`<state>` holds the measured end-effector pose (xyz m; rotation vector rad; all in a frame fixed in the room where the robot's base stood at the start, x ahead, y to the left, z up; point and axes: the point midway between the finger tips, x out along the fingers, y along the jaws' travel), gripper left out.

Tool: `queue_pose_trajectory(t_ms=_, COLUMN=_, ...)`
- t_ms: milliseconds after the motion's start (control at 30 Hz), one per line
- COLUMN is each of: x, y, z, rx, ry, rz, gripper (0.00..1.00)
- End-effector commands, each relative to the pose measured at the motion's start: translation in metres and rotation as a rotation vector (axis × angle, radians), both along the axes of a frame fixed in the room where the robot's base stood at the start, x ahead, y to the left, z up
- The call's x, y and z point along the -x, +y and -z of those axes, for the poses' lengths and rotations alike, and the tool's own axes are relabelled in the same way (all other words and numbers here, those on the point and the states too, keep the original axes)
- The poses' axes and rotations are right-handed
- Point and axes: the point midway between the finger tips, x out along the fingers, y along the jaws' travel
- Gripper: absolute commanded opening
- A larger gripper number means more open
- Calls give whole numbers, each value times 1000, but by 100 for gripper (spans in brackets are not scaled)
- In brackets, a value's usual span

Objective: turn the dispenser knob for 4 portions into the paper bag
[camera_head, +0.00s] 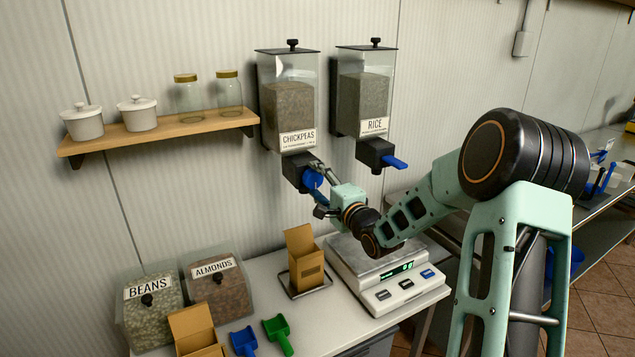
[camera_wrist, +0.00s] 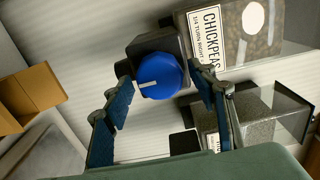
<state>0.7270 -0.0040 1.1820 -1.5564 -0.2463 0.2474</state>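The chickpea dispenser (camera_head: 289,100) hangs on the wall, with a blue round knob (camera_head: 312,180) on its black outlet. In the wrist view the knob (camera_wrist: 160,75) faces me and its white mark points left. My gripper (camera_head: 318,182) is at the knob; in the wrist view its blue-padded fingers (camera_wrist: 163,92) are spread on either side of the knob, with gaps showing. The open paper bag (camera_head: 305,260) stands upright on a small tray below the outlet; it also shows in the wrist view (camera_wrist: 30,97). Its inside is hidden.
The rice dispenser (camera_head: 364,95) with a blue handle hangs to the right. A scale (camera_head: 385,270) stands right of the bag. Bean and almond bins (camera_head: 150,310), another paper bag (camera_head: 195,332) and blue and green scoops (camera_head: 277,333) are at left. A shelf (camera_head: 160,133) holds jars.

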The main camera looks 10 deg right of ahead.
Motion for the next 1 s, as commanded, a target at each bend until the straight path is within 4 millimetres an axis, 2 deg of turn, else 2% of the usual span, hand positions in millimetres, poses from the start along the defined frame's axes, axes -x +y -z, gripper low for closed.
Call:
queue_pose_trajectory(t_ms=367, x=5, y=-2, z=0, rx=1, ry=-1, rz=1, gripper=56)
queue_pose_trajectory(t_ms=467, x=16, y=-7, z=0, rx=1, ry=1, rz=2, gripper=56)
queue_pose_trajectory(t_ms=800, x=82, y=-28, z=0, rx=1, ry=1, rz=3, gripper=56)
queue_pose_trajectory(t_ms=1000, x=108, y=-36, z=0, rx=1, ry=1, rz=1, gripper=56)
